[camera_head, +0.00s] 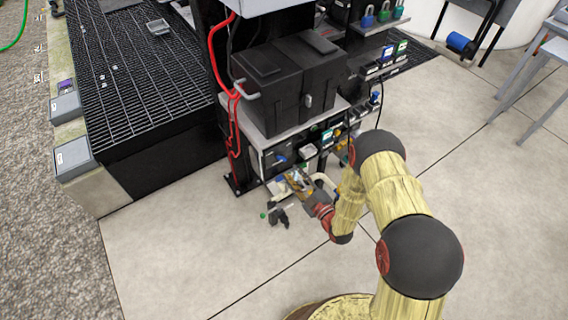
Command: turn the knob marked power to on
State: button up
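A panel (270,163) with small controls runs along the front of the rack, below a large black case. A blue knob-like part (281,158) shows on the dark left section of the panel. Yellow and green parts (327,138) show farther right. The markings are too small to read, so I cannot tell which control is marked power or how it is set. My gripper (284,198) is in front of and below the panel's left part, apart from the blue part as far as I can see. Its fingers are small and cluttered against the background, so their opening is unclear.
The black case (290,85) sits on a shelf above the panel. Red cables (233,100) hang at the rack's left post. A black grated platform (140,75) stands at left. Colored padlocks (383,14) sit at upper right.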

aim_at(282, 160)
jog(key=shift+b+x, duration=1)
jog(key=shift+x, duration=2.6)
jog(key=shift+c, duration=0.6)
grip_shut()
